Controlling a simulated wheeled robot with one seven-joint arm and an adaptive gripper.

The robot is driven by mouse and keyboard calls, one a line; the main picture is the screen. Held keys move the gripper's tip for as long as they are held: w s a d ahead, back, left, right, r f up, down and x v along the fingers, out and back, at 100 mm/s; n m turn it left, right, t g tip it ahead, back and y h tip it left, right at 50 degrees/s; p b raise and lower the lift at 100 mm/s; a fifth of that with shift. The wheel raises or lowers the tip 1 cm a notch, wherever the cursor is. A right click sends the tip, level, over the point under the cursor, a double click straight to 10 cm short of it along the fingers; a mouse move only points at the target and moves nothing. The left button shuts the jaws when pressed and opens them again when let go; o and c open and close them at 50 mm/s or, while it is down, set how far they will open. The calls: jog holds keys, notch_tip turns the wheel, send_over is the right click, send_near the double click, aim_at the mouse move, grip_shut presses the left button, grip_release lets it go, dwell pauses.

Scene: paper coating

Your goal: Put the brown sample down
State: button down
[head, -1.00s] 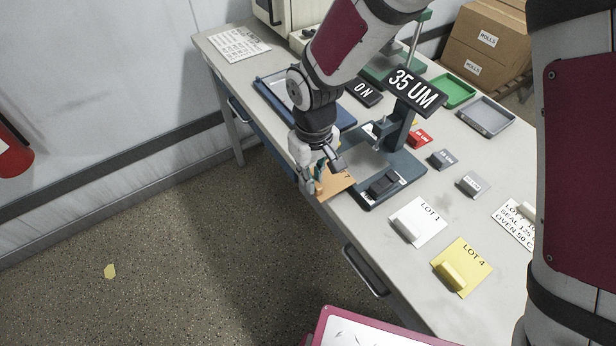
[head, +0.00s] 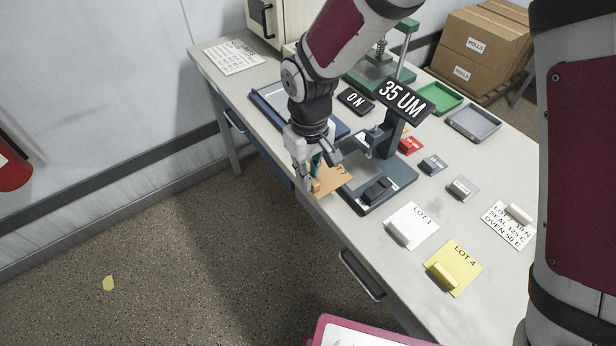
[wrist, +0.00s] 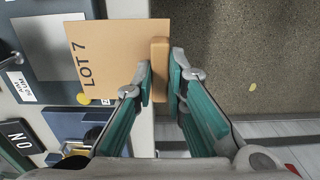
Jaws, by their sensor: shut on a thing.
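The brown sample is a tan card marked LOT 7 (head: 335,176) with a block handle along one side. My gripper (head: 314,184) is shut on that handle at the table's front edge. In the wrist view the card (wrist: 112,58) lies left of the fingers, and the handle (wrist: 160,68) sits between the fingertips (wrist: 160,82). The card reaches over the table beside the dark blue gauge stand, while its handle side is over the floor. I cannot tell whether the card touches the tabletop.
The gauge (head: 403,98) reads 35 UM. White LOT 1 (head: 412,224) and yellow LOT 4 (head: 455,266) cards lie to the right. A green tray (head: 437,98) and grey tray (head: 474,122) are farther back.

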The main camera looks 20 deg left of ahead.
jog(key=shift+r+p, duration=0.35)
jog(key=shift+r, duration=0.6)
